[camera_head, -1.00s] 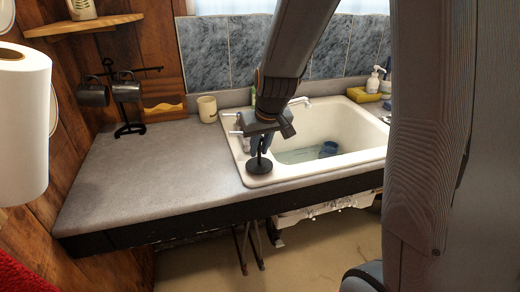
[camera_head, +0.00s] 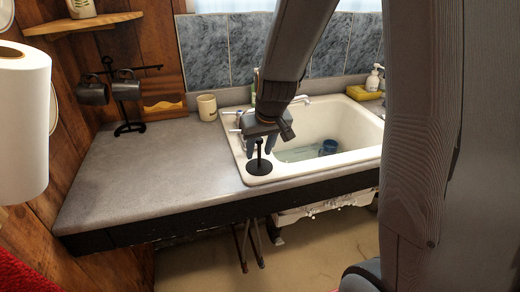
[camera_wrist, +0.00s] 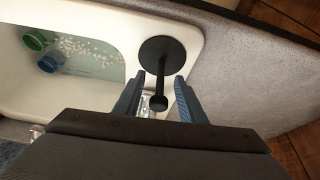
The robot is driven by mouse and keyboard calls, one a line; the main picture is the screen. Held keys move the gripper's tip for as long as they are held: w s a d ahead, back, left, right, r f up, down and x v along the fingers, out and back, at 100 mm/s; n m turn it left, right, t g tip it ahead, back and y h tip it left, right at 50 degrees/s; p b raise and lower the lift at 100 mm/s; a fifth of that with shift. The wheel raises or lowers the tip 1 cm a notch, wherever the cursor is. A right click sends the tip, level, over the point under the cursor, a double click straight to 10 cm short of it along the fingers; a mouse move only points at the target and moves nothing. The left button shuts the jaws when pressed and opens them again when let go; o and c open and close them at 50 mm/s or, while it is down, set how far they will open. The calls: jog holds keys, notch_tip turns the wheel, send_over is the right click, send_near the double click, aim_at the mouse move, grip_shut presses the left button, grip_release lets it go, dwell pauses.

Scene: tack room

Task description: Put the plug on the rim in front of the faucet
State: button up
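The black plug (camera_head: 259,168), a flat disc with a thin upright stem and small knob, rests on the front-left corner of the white sink's rim (camera_head: 285,177). The wrist view shows the disc (camera_wrist: 161,52) on the pale rim, with its stem between my fingers. My gripper (camera_head: 260,153) is open around the stem; gaps show on both sides of it in the wrist view (camera_wrist: 160,76). The faucet's pale spout (camera_head: 300,99) shows behind my arm at the back of the sink; the rest of the faucet is mostly hidden.
The basin holds shallow water and a blue cup (camera_head: 328,147); a green item (camera_wrist: 35,40) shows beside it. A beige mug (camera_head: 207,107) and a black mug stand (camera_head: 130,128) are on the counter. A soap bottle (camera_head: 373,79) stands back right. The counter's left part is clear.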

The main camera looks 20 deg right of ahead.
jog(key=b+v, duration=0.2)
jog(key=v, duration=0.9)
jog(key=s+f+m+g, duration=0.1)
jog(key=s+f+g, duration=0.2)
jog(key=s+f, duration=0.9)
jog(key=shift+s, duration=0.55)
jog(key=shift+a, duration=0.15)
jog(key=shift+f+b, duration=0.65)
jog(key=shift+f, duration=0.3)
